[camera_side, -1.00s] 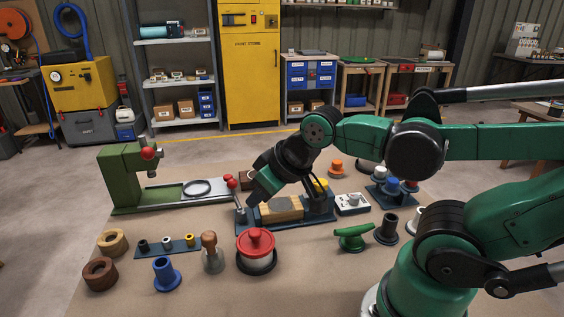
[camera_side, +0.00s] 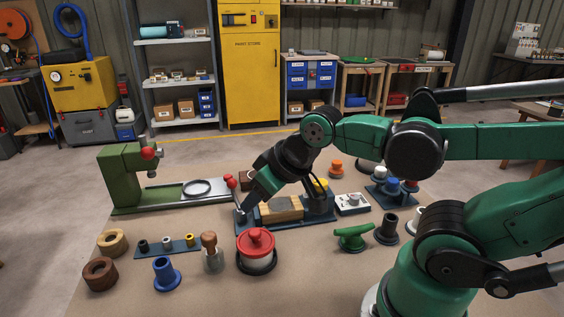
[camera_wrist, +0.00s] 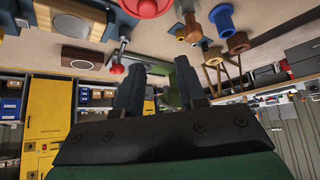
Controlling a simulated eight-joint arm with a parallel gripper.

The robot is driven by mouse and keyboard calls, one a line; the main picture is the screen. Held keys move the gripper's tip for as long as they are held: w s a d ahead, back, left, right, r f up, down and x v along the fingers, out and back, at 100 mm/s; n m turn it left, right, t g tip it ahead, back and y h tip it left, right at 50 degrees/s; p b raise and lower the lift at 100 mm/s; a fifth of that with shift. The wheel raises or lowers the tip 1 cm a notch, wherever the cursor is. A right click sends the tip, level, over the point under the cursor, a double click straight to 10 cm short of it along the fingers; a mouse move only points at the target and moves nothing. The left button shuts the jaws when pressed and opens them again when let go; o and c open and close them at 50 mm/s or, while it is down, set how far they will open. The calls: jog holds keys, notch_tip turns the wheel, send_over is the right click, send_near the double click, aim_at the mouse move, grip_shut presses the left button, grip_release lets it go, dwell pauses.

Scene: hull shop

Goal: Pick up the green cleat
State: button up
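The green cleat (camera_side: 353,236) stands on the tan work surface at the right front in the side view, just left of a dark flanged cylinder. I cannot make it out in the wrist view. My gripper (camera_side: 242,212) is well to the left of the cleat, near a red-knobbed lever and the left end of a blue vise-like fixture. In the wrist view my gripper (camera_wrist: 160,78) has its two dark fingers apart, with nothing held between them. The side view is too small to show contact with the lever.
A red-topped spool (camera_side: 256,248) stands in front of the fixture (camera_side: 317,213). A green press (camera_side: 125,182) is at the left. The dark cylinder (camera_side: 387,229) stands close to the cleat. Bare surface (camera_side: 312,262) lies between spool and cleat.

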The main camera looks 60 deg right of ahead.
jog(key=o, duration=0.6)
jog(key=shift+c, duration=0.2)
jog(key=n+g+y, duration=0.1)
jog(key=n+g, duration=0.8)
send_near(351, 230)
jog(key=f, duration=0.5)
jog(key=shift+s+d, duration=0.2)
jog(key=shift+d, duration=0.1)
jog(key=shift+s+f+y, duration=0.15)
jog(key=shift+y, duration=0.15)
jog(key=shift+x, duration=2.65)
